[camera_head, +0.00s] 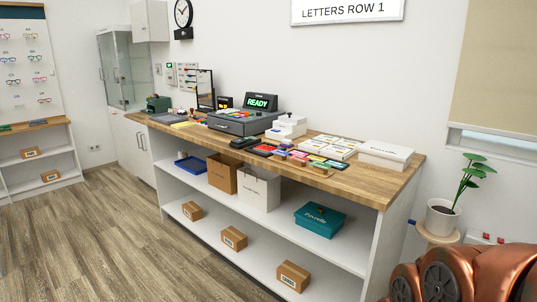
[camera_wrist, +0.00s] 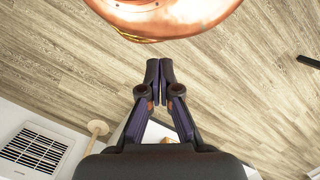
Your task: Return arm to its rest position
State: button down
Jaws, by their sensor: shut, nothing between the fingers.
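My gripper (camera_wrist: 159,72) shows in the wrist view with its two dark fingers together and nothing between them. It hangs over bare wood floor, apart from any object. A copper-coloured rounded part of my own body (camera_wrist: 165,18) is at the top of the wrist view, beyond the fingertips. In the head view, copper-coloured links of my arm (camera_head: 470,275) fill the lower right corner. The gripper itself is not visible in the head view.
A wood-topped counter (camera_head: 390,181) with a register (camera_head: 240,122) and small boxes runs across the head view. A potted plant (camera_head: 441,216) stands on a small stand right of the counter, near my arm. The floor (camera_head: 110,235) at left is clear. A vent grille (camera_wrist: 34,150) is lower left in the wrist view.

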notch_tip(320, 180, up, 16)
jog(key=s+d+p, duration=0.1)
jog(key=p, duration=1.3)
jog(key=shift+s+d+n+t+h+p, duration=0.15)
jog(key=shift+d+n+t+h+p, duration=0.15)
jog(key=shift+h, duration=0.1)
jog(key=shift+d, duration=0.1)
